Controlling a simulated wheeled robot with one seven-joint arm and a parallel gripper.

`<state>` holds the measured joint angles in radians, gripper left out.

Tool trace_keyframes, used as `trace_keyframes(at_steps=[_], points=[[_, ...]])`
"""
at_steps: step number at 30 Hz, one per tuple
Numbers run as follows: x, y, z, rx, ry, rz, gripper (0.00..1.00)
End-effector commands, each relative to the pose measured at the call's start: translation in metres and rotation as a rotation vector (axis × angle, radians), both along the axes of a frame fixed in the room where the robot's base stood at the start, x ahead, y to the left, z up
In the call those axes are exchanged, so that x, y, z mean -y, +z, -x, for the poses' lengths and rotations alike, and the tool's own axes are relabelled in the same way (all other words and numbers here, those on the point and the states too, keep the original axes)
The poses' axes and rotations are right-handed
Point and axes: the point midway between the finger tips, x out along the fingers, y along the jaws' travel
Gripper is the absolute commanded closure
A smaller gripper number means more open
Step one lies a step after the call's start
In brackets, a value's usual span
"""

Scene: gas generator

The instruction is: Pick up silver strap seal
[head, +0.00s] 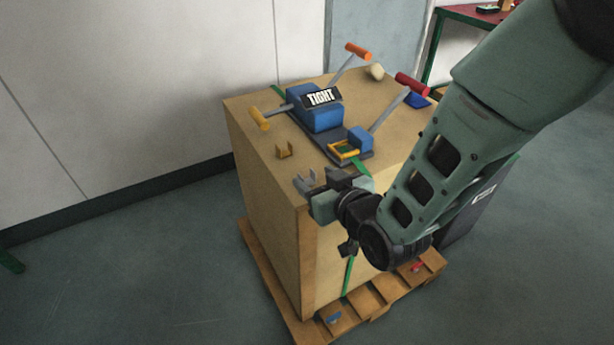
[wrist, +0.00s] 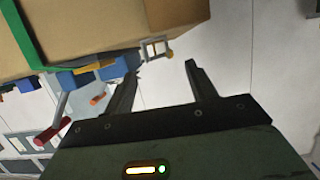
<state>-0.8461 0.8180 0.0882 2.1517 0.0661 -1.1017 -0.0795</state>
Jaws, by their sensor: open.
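The silver strap seal (head: 305,182) is a small grey U-shaped clip on the box top, near its front left corner. In the wrist view the silver seal (wrist: 153,47) lies beyond my fingertips, roughly between them. My gripper (head: 335,178) is at the box's near top edge, just right of the seal in the head view. In the wrist view my gripper (wrist: 163,68) has its two dark fingers apart with nothing between them. I cannot tell the exact gap between the fingers and the seal.
A brass-coloured seal (head: 284,151) sits just behind the silver one. A blue strapping tool (head: 318,108) with orange and red handles and a "TIGHT" label stands on the cardboard box (head: 265,190). The box rests on a wooden pallet (head: 262,268). A green strap (head: 347,278) runs down its front.

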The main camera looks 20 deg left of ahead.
Motion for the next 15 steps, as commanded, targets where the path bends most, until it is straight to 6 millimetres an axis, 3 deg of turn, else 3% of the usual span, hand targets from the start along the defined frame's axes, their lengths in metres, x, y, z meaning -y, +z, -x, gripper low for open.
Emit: trace_keyframes(at_steps=[15], points=[[-0.038, -0.025, -0.034, -0.001, 0.0, -0.001, 0.44]])
